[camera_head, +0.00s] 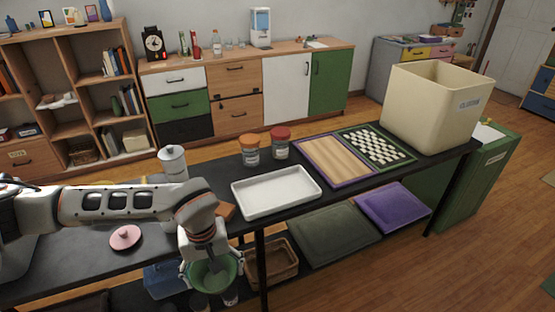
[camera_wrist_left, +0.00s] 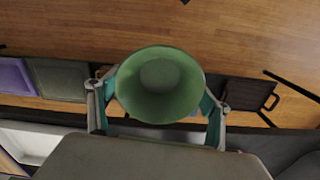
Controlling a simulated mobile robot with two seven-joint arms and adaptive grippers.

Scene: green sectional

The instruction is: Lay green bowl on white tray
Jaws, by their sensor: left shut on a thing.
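The green bowl (camera_head: 213,272) is in my left gripper (camera_head: 211,268), low in the head view, in front of the black table's near edge. In the left wrist view the bowl (camera_wrist_left: 159,84) sits between the two fingers of the left gripper (camera_wrist_left: 158,100), its open side facing the camera. The gripper is shut on it. The white tray (camera_head: 276,192) lies empty on the black table, to the right of and beyond the bowl. A corner of the tray (camera_wrist_left: 32,140) shows in the left wrist view. My right gripper is not seen.
Two jars with orange (camera_head: 250,150) and red lids (camera_head: 280,143) stand behind the tray. A wooden board (camera_head: 335,161), a checkered board (camera_head: 376,147) and a large cream bin (camera_head: 435,108) are to its right. A metal canister (camera_head: 173,163) and a pink lid (camera_head: 125,237) are on the left.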

